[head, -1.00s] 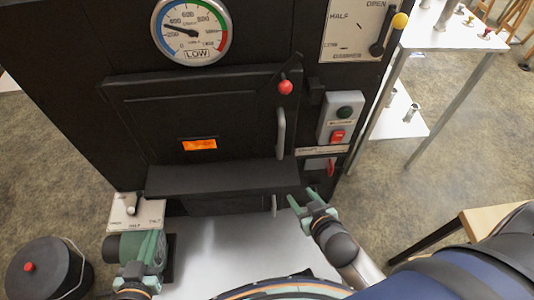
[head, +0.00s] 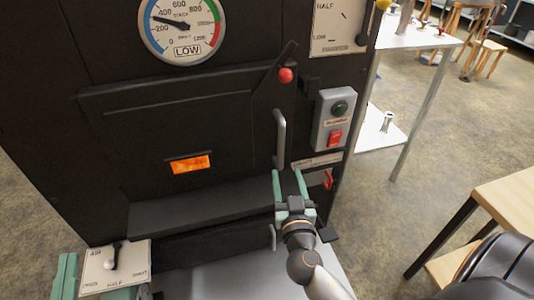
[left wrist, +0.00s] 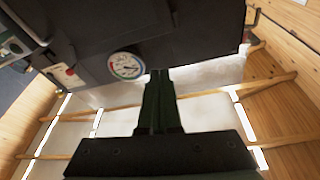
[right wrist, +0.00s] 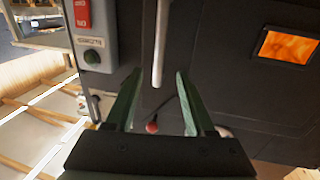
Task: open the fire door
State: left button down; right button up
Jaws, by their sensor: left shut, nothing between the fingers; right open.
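The black fire door (head: 130,130) has a glowing orange window (head: 190,163) and looks shut in its frame. Its grey upright handle (head: 280,138) is at the door's right edge. A slanted latch bar with a red knob (head: 286,75) is above the handle. My right gripper (head: 288,174) is open just below the handle in the head view. In the right wrist view the handle (right wrist: 160,45) appears in line with the gap between its fingers (right wrist: 153,80); contact cannot be told. My left gripper (left wrist: 157,75) is shut and empty in the left wrist view.
A dial gauge (head: 185,25) is above the door. A switch box (head: 336,120) with green and red buttons and a small red lever (head: 328,180) are right of the handle. A dark ledge (head: 190,208) juts out below. An air plate (head: 115,268) is lower left.

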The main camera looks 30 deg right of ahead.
aim_at(282, 147)
jog(key=p+x, duration=0.1)
jog(key=x, duration=1)
jog(key=shift+w+d+p, duration=0.2)
jog(key=shift+w+p, duration=0.1)
jog(key=shift+w+d, duration=0.15)
jog(key=shift+w, duration=0.2)
pick_arm(q)
notch_tip(282, 147, down, 9)
jog(key=n+g+y, duration=0.1)
jog(key=g+y, duration=0.1)
jog(key=g, duration=0.1)
jog(key=shift+w+a+n, duration=0.2)
jog(key=shift+n, duration=0.2)
jog(key=shift+r, duration=0.1)
pick_arm(e)
grip_shut()
jog(key=shift+f, duration=0.1)
